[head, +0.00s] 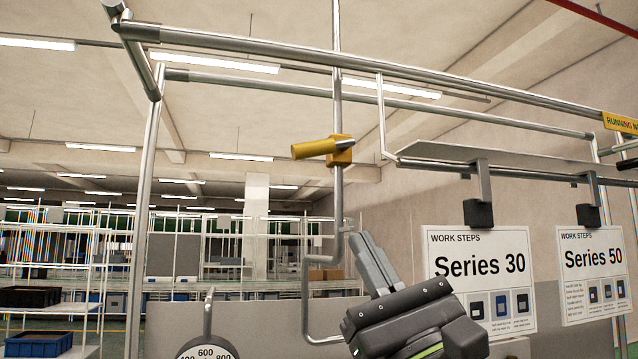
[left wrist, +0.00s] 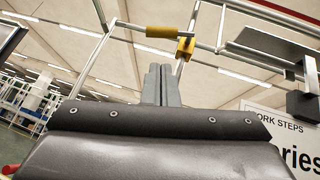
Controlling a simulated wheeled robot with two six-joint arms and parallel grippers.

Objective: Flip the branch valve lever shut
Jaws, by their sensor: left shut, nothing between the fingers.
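The branch valve has a yellow body (head: 341,151) on a vertical metal pipe, and a yellow-gripped lever (head: 314,149) that points left, nearly level. In the left wrist view the lever (left wrist: 160,32) and the valve body (left wrist: 186,47) show beyond the fingertips. My left gripper (head: 357,238) is below the valve, apart from it, with its fingers pointing up. Its fingers are together and empty; they also show in the left wrist view (left wrist: 161,68). My right gripper is not in view.
The pipe (head: 337,200) runs down and bends left below the valve. A metal frame bar (head: 350,68) crosses above. Work-step signs (head: 480,280) hang at the right. A round gauge (head: 207,348) stands at the lower left. The space left of the lever looks clear.

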